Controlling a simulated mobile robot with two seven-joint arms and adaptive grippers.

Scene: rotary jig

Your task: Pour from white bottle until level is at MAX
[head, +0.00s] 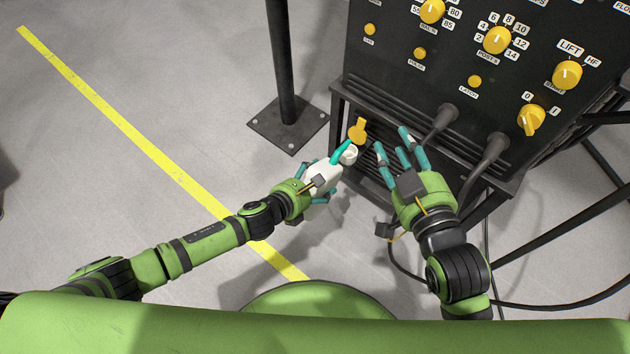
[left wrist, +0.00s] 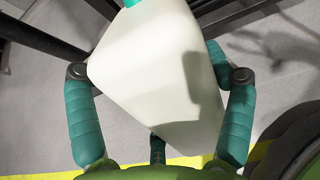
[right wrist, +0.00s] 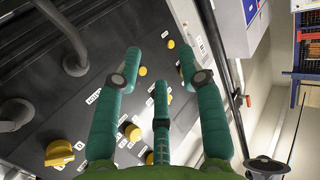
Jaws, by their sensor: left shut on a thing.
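The white bottle (head: 323,181) is held tilted in my left gripper (head: 318,190), whose teal fingers close around its body. In the left wrist view the bottle (left wrist: 155,75) fills the space between the fingers, with a bit of its teal top (left wrist: 131,2) at the upper edge. A bright teal spout (head: 342,151) points toward the machine and lies close to a small white round opening (head: 349,155); whether they touch I cannot tell. My right gripper (head: 396,153) is open and empty, fingers spread before the machine's front. No liquid, level or MAX mark can be made out.
A yellow flap or cap (head: 358,131) stands beside the white opening. The black machine panel (head: 450,70) carries yellow knobs and buttons, with thick cables (head: 488,160) below. A black post (head: 284,70) on a bolted plate stands left.

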